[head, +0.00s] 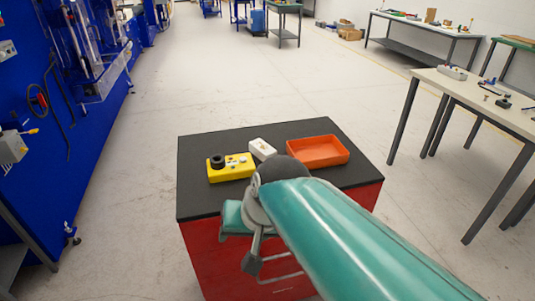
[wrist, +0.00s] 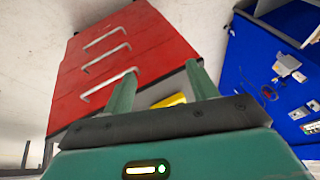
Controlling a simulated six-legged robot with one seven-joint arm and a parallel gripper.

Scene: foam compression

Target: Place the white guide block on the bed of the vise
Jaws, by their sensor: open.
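The white guide block (head: 262,149) appears to be the small white piece on the black cabinet top, between a yellow unit and an orange tray. The yellow unit (head: 231,173) carries a black ring and small pale fittings. I cannot tell whether it is the vise; no other vise can be made out clearly. My gripper (wrist: 161,68) is open and empty, its two green fingers spread in the wrist view. The red drawer front lies beyond them, and a bit of yellow (wrist: 170,101) shows between them. In the head view my arm covers the front right of the cabinet top.
The orange tray (head: 318,151) looks empty at the right of the cabinet top (head: 200,201). The red cabinet has drawer handles (wrist: 105,42) on its front. Blue machinery (head: 60,110) stands left, workbenches (head: 480,88) right.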

